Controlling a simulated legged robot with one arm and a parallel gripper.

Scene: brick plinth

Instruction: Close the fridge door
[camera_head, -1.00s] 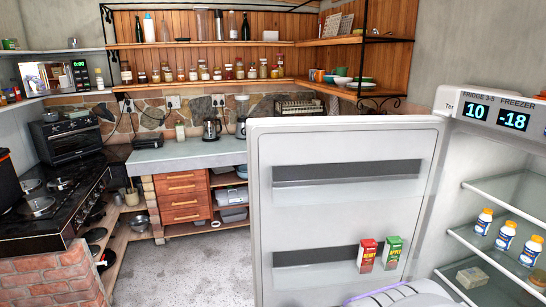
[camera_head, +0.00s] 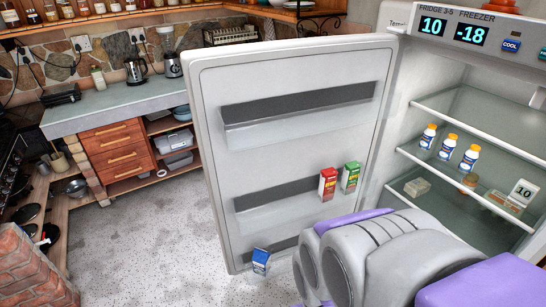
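The white fridge door (camera_head: 290,105) stands wide open, its inner face toward me, with dark shelf racks across it. A red carton (camera_head: 328,184) and a green carton (camera_head: 350,177) sit on its middle rack, and a blue carton (camera_head: 260,261) is at its lowest rack. The fridge body (camera_head: 400,122) is on the right, its lit display reading 10 and -18. My grey and purple arm crosses the lower right, in front of the door's lower part and the fridge opening. My gripper is not visible.
Inside the fridge, several white bottles with blue labels (camera_head: 448,146) stand on a glass shelf, with small packages below. A counter with wooden drawers (camera_head: 112,149) stands at the back left, a brick plinth (camera_head: 32,270) at lower left. Grey floor (camera_head: 150,245) between is clear.

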